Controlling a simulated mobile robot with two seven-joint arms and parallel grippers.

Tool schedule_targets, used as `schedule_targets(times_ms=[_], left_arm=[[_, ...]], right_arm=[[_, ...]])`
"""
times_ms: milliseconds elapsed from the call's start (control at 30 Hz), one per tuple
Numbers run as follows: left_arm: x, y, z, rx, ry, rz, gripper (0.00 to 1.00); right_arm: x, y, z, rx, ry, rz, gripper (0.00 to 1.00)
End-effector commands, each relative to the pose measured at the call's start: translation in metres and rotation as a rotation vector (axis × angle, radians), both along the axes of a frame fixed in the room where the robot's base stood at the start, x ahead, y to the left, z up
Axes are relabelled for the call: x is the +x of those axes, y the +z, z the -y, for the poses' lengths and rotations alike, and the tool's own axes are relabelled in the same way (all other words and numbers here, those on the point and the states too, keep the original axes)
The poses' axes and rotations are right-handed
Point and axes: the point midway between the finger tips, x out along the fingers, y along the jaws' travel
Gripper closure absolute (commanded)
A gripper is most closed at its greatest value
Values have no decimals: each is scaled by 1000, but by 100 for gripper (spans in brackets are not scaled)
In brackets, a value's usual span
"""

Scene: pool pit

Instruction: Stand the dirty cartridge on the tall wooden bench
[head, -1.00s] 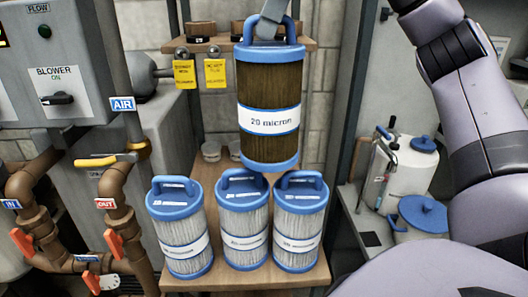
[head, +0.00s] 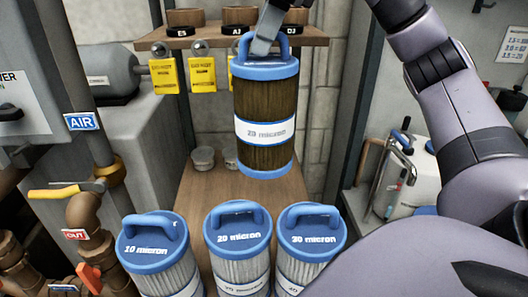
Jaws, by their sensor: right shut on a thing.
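The dirty cartridge (head: 264,105) has dark brown pleats, blue end caps and a white "20 micron" band. It hangs upright by its top handle from my right gripper (head: 270,32), which is shut on it at the top of the head view. Only the gripper's lower part shows. Behind and below the cartridge is a wooden surface (head: 205,190), which appears to be the bench top. The cartridge's base looks clear of it, though the exact gap cannot be told. My left gripper is not in view.
Clean cartridges marked 10 micron (head: 157,243), 20 micron (head: 238,236) and 30 micron (head: 311,232) stand in a row at the front. Small cups (head: 203,159) sit behind. A shelf (head: 222,37) with yellow tags (head: 203,74) hangs above. Pipes (head: 88,215) are at left.

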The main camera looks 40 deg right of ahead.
Motion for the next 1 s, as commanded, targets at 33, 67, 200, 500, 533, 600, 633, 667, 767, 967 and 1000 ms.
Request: schedule_targets(times_ms=[33,67,200,500,533,600,633,667,767,967,1000], left_arm=[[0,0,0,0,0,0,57],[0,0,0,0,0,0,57],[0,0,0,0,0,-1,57],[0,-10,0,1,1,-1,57],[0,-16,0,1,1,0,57],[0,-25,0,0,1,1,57],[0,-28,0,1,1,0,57],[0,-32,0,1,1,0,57],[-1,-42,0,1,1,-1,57],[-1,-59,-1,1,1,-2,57],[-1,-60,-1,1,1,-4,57]], right_arm=[[-1,-3,0,1,-1,2,100],[-1,-5,0,1,-2,1,100],[-2,-11,2,1,-7,2,100],[-2,-44,2,1,-7,-1,100],[-2,-53,1,0,-7,-1,100],[-2,-69,1,1,-7,-1,100],[-2,-76,1,1,-7,-1,100],[-2,-81,1,1,-8,-1,100],[-2,-101,1,1,-7,-1,100],[-2,-139,2,0,-9,-1,100],[-3,-146,2,-2,-9,-1,100]])
